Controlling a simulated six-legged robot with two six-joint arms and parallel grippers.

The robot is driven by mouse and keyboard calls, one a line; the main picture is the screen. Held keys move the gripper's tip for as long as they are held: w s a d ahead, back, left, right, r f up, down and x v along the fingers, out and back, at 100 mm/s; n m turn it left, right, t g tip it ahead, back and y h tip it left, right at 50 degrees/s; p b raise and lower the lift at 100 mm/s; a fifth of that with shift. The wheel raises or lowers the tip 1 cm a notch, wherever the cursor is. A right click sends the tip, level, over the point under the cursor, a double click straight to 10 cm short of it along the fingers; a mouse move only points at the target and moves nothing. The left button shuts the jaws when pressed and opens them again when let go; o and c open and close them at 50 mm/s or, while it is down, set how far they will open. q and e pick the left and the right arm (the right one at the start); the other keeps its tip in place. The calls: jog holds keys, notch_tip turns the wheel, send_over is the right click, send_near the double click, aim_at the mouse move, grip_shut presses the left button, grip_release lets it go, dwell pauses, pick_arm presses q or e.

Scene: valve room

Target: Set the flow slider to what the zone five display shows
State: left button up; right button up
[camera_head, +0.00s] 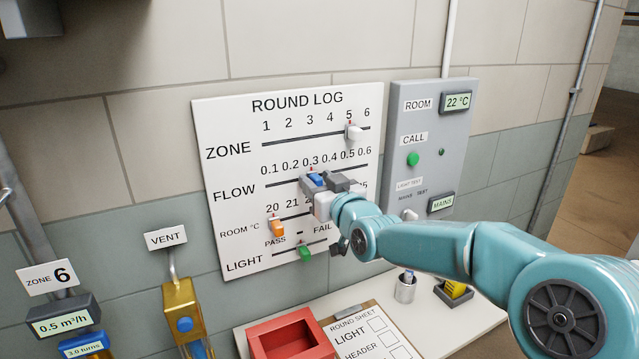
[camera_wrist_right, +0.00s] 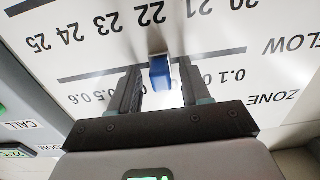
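The white ROUND LOG board (camera_head: 225,130) on the wall has a FLOW row running from 0.1 to 0.6. Its blue flow slider (camera_head: 316,179) stands at about 0.3. My right gripper (camera_head: 325,184) is at the slider, in front of the board. In the right wrist view, which is upside down, the blue slider knob (camera_wrist_right: 160,73) sits between the two fingers of the open right gripper (camera_wrist_right: 160,80), with gaps on both sides. No zone five display shows. The display in view (camera_head: 62,322) reads 0.5 m³/h, under a ZONE 6 sign (camera_head: 48,277). My left gripper is not in view.
The white zone slider (camera_head: 353,132) stands at 5, the orange room slider (camera_head: 277,228) near 20, the green light slider (camera_head: 305,252) between PASS and FAIL. A grey panel (camera_head: 400,150) stands right of the board. Below are a red tray (camera_head: 285,340) and a clipboard (camera_head: 370,338).

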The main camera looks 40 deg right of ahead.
jog(key=shift+a, duration=0.1)
jog(key=b+v, duration=0.4)
jog(key=v, duration=1.2)
jog(key=shift+s+b, duration=0.2)
jog(key=shift+b, duration=0.15)
jog(key=shift+f, duration=0.1)
